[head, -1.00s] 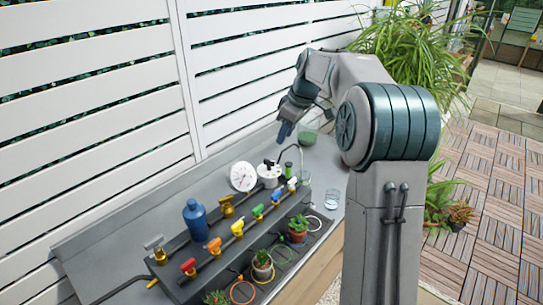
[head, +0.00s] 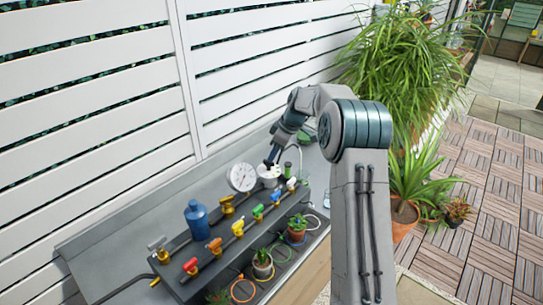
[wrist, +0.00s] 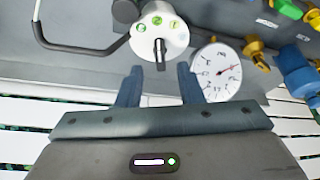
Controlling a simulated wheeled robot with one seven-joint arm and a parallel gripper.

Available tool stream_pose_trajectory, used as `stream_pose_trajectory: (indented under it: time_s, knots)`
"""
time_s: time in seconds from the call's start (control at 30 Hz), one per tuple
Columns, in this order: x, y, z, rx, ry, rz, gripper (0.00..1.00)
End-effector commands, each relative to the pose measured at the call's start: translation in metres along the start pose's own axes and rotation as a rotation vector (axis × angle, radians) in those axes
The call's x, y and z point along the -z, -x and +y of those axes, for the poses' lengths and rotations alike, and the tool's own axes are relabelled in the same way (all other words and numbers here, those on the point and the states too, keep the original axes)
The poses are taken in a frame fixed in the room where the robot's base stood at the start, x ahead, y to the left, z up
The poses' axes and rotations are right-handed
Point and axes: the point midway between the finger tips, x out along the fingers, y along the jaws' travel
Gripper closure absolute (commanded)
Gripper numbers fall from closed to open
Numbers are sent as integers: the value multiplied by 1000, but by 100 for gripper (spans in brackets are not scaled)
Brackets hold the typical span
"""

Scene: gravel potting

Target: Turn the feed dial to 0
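The white round dial unit (wrist: 150,30) shows in the wrist view at top centre, with small green round marks on its face. Its dark lever-like knob (wrist: 160,52) points toward my gripper. My gripper (wrist: 159,70) is open and empty, with one fingertip on each side of the knob's end and a gap on both sides. In the head view my gripper (head: 270,161) is right over the white dial unit (head: 269,175) and hides part of the knob. I cannot read a 0 mark.
A white pressure gauge (head: 242,177) stands just left of the dial. A blue bottle (head: 196,218) and a row of coloured valves (head: 238,229) stand farther left and in front. A dark hose (wrist: 70,40) curves beside the dial. Potted plants (head: 262,262) line the bench front.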

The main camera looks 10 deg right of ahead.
Motion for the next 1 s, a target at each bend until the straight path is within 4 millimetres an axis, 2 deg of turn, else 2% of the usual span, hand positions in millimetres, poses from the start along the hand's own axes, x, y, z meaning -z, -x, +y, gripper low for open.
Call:
stream_pose_trajectory:
  time_s: [0.1,0.23,0.6,0.67,0.73,1.0]
  knots:
    - [1,-18,-1,3,0,-1,66]
    - [0,-30,0,1,0,0,66]
    - [0,-37,0,0,0,0,66]
    - [0,-37,0,0,0,0,80]
    - [0,-37,0,0,0,0,100]
    - [0,-37,0,-3,-6,0,100]
